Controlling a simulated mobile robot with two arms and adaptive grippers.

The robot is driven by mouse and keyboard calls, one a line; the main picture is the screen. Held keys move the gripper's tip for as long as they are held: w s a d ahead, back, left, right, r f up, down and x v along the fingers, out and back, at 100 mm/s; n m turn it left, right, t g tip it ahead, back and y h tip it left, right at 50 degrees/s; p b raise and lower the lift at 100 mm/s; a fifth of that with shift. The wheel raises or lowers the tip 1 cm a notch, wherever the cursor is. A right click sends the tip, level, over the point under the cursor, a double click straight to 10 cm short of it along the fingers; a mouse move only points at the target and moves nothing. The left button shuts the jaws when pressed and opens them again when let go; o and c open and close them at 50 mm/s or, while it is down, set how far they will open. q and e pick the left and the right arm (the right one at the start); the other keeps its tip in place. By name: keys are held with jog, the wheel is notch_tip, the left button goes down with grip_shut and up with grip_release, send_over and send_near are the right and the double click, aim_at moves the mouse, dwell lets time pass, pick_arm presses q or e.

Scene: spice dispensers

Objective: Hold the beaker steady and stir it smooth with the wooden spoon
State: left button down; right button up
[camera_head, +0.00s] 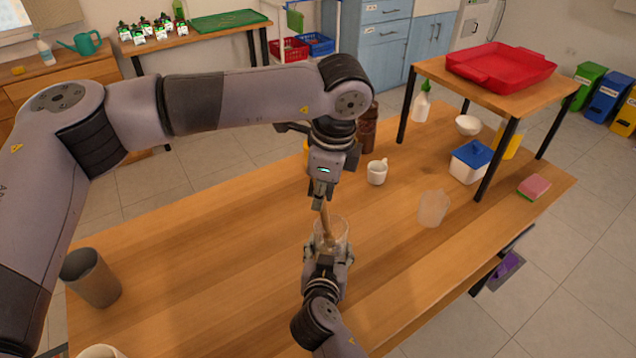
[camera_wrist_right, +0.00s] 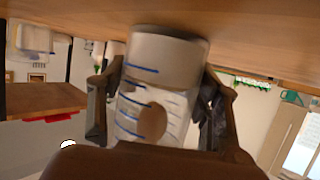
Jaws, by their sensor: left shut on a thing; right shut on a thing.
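The clear beaker (camera_head: 342,232) stands on the wooden table near its middle. My right gripper (camera_head: 328,256) is shut around the beaker from the near side. In the right wrist view the beaker (camera_wrist_right: 150,98), with blue marks, sits between both fingers, and the picture is upside down. My left gripper (camera_head: 322,192) is above the beaker, pointing down, shut on the wooden spoon (camera_head: 326,222). The spoon's lower part is inside the beaker, slightly tilted. The beaker's contents are too small to make out in the head view.
A white mug (camera_head: 377,172) and a translucent cup (camera_head: 433,208) stand to the right. A grey tumbler (camera_head: 92,278) stands at the left. A raised shelf with a red tray (camera_head: 500,66) is at the back right, with a blue-lidded box (camera_head: 470,162) beneath. The table's left middle is clear.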

aim_at(323, 210)
pick_arm(q)
jog(key=shift+w+d+f, duration=0.15)
jog(key=shift+f, duration=1.05)
jog(key=shift+w+d+f, duration=0.1)
jog(key=shift+d+f, duration=0.05)
jog(key=shift+f, duration=1)
jog(key=shift+a, duration=0.1)
